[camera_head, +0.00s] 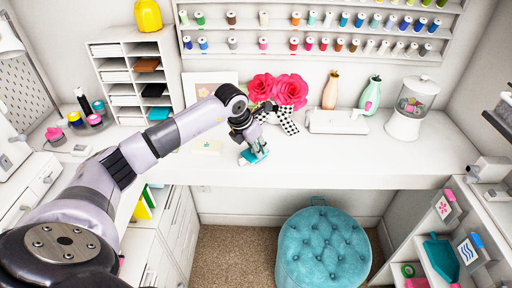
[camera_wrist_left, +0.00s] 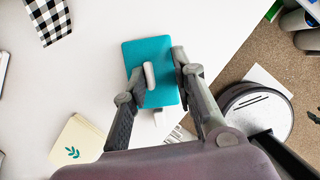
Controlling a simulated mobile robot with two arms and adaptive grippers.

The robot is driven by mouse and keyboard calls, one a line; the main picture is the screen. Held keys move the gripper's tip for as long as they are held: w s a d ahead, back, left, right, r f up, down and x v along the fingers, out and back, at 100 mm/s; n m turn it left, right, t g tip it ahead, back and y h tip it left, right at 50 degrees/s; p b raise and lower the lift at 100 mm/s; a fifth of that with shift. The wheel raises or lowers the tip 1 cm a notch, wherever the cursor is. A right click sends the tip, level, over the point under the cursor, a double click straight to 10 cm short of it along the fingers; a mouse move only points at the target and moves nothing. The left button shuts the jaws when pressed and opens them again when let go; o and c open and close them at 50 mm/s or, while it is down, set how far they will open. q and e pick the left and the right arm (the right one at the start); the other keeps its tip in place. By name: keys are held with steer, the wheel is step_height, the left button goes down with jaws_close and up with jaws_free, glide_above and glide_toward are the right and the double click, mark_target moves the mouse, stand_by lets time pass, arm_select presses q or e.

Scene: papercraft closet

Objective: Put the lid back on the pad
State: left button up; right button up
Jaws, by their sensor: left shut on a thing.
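My left gripper (camera_head: 250,150) reaches over the front part of the white desk and is shut on a flat teal rectangular piece (camera_head: 257,157), which looks like the lid or pad. In the left wrist view the teal piece (camera_wrist_left: 160,60) lies between the two fingers of the gripper (camera_wrist_left: 164,76). A short white bar (camera_wrist_left: 149,75) shows on the teal face beside the left finger. I cannot tell lid and pad apart, nor whether the piece touches the desk. My right gripper is not in view.
A cream card with a teal leaf print (camera_wrist_left: 78,143) lies left of the gripper on the desk (camera_head: 400,160). Pink flowers (camera_head: 278,90) and a checkered ribbon (camera_wrist_left: 48,18) lie behind. A white device (camera_head: 335,121) stands to the right. A teal stool (camera_head: 322,250) stands below the desk edge.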

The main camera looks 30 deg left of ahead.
arm_select(q)
steer(key=o, duration=0.9)
steer(key=shift+o, duration=0.5)
steer(key=o, duration=0.4)
steer(key=shift+r+p, duration=1.7)
steer(key=shift+r, duration=1.3)
steer(key=shift+c, duration=0.4)
